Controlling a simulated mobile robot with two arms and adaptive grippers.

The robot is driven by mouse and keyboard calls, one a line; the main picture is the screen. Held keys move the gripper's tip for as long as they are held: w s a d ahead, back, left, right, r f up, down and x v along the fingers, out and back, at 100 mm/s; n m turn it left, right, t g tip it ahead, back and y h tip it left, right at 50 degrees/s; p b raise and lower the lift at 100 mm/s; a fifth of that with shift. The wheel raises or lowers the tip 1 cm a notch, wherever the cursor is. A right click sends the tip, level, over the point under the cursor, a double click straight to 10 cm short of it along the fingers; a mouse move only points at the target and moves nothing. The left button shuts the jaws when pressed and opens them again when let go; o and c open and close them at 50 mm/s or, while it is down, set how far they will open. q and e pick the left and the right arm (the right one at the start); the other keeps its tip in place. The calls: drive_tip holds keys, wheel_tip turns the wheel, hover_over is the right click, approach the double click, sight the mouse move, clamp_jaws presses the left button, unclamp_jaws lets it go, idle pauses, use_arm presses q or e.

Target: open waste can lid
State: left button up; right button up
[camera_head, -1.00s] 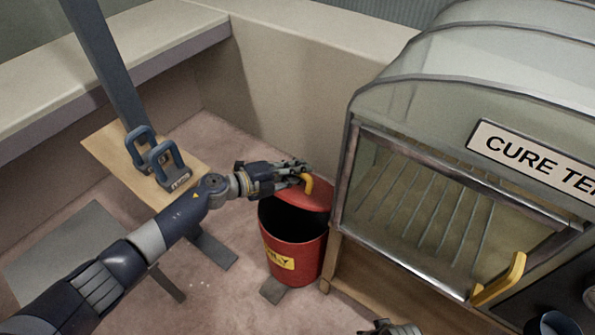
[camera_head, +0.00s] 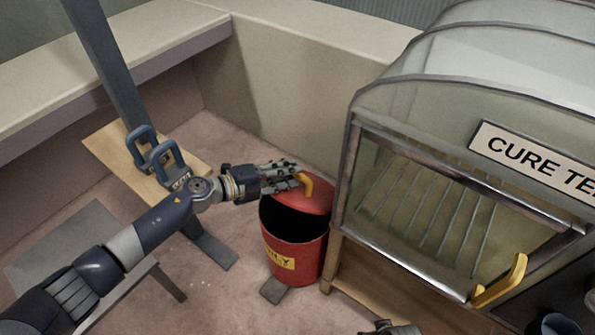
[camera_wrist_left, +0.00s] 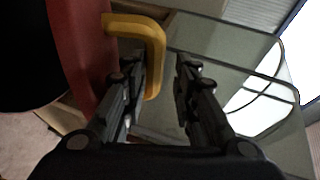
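The red waste can (camera_head: 293,250) stands on the floor left of the cure cabinet. Its red lid (camera_head: 318,200) is raised at the back, and the dark inside of the can shows below it. The lid's yellow handle (camera_head: 307,185) also shows in the left wrist view (camera_wrist_left: 152,50). My left gripper (camera_head: 292,176) is at the handle with its fingers apart. In the left wrist view, the handle's free end lies between the fingers, close to the left one; contact is unclear. Part of my right gripper (camera_head: 390,328) shows at the bottom edge, its fingers mostly cut off.
The cure cabinet (camera_head: 400,150) with its glass front and yellow handle (camera_head: 503,280) stands close on the right. A wooden board (camera_head: 105,150) with blue-grey clamps is at left, above a grey step (camera_head: 70,245). A pale wall (camera_head: 270,90) runs behind the can.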

use_arm(q)
drive_tip(key=v, duration=0.8)
drive_tip(key=shift+d+r, duration=0.1)
